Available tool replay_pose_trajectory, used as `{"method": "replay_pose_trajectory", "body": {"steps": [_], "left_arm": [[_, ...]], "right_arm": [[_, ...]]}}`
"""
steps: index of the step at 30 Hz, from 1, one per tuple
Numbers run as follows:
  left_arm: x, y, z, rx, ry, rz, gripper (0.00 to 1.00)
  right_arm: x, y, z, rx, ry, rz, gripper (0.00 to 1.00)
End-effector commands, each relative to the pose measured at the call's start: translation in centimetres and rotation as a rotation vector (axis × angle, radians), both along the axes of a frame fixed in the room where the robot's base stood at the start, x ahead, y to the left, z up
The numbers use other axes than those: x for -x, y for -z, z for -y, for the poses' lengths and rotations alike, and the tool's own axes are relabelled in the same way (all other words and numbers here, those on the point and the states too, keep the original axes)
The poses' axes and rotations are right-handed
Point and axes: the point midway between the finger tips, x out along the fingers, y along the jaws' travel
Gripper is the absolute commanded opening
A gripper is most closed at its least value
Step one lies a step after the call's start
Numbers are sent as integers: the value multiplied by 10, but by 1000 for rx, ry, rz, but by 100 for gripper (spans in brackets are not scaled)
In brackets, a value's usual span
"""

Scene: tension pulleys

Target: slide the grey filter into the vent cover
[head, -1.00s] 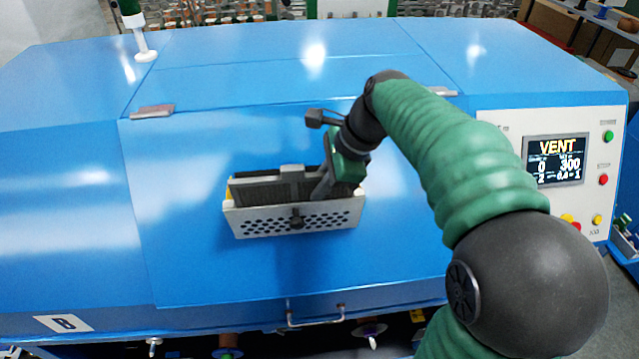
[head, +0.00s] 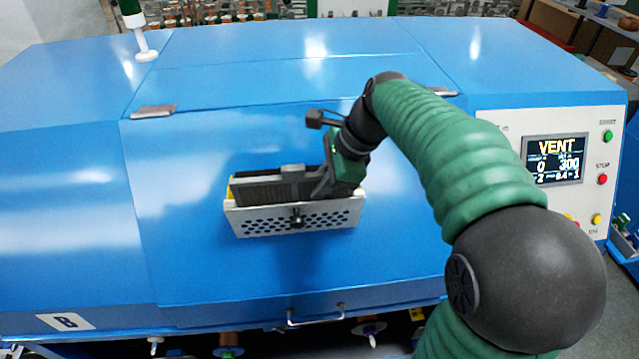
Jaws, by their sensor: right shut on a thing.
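The vent cover (head: 262,220) is a light, perforated metal pocket with a dark knob, on the sloped blue front of the machine. The dark grey filter (head: 275,189) stands in the open top of the cover, its lower part hidden behind the perforated front and its upper strip showing above the rim. My right gripper (head: 325,182) is shut on the filter at its right end, just above the cover's rim. The fingertips are partly hidden, and I cannot tell how deep the filter sits. My left gripper is not in view.
The blue machine (head: 190,240) fills most of the view. A panel (head: 553,160) reading VENT, with coloured buttons, is at the right. A metal handle (head: 315,317) is below the cover, and a white-and-green post (head: 143,45) stands at the back left. The hood left of the cover is clear.

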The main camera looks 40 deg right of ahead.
Motion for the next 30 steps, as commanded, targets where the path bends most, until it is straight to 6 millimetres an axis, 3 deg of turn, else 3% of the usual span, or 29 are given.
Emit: {"method": "replay_pose_trajectory", "body": {"steps": [23, 24, 30], "left_arm": [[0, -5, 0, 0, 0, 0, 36], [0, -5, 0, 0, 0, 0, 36], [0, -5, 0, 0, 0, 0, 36]], "right_arm": [[0, 0, 0, 0, 0, 0, 0], [0, 0, 0, 0, 0, 0, 13], [-1, 0, 0, 0, 0, 0, 36]]}}
